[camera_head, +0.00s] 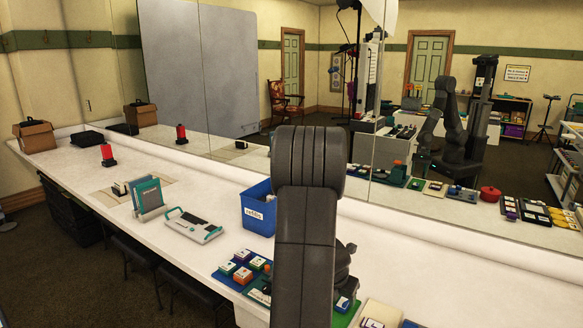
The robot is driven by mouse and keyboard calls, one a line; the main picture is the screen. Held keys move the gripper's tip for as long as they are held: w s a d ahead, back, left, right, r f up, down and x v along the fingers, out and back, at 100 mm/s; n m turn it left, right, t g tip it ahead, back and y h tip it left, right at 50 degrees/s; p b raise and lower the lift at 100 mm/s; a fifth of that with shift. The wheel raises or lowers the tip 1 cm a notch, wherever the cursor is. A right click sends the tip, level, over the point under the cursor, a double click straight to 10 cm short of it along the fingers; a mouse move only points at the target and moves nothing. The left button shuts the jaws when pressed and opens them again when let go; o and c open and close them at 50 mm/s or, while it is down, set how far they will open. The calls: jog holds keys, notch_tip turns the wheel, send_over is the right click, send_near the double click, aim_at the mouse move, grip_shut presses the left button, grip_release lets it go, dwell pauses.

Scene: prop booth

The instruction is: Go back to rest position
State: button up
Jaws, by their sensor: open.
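My arm rises in the middle of the head view, its upper link and elbow hiding much of what lies behind. My gripper (345,279) shows only in part, as a dark shape just right of the arm, low over the front of the white table (190,168). Its fingers are mostly hidden, and I see nothing held in it. My arm also shows in the mirror at the back right, folded upright.
A blue bin (257,208) stands left of my arm. A tray of colored blocks (241,270) lies near the front edge. Further left are a teal folder stand (148,199), a grey device (194,226), a red lamp (107,155) and a cardboard box (35,135). A mirror (372,110) stands behind.

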aim_at(342, 305)
jog(key=b+x, duration=0.2)
jog(key=x, duration=0.3)
jog(key=shift+w+d+f, duration=0.1)
jog(key=shift+f, duration=0.2)
notch_tip(342, 305, up, 2)
jog(key=shift+w+r+p, duration=0.1)
jog(key=shift+p, duration=0.9)
jog(key=shift+r+p, duration=0.7)
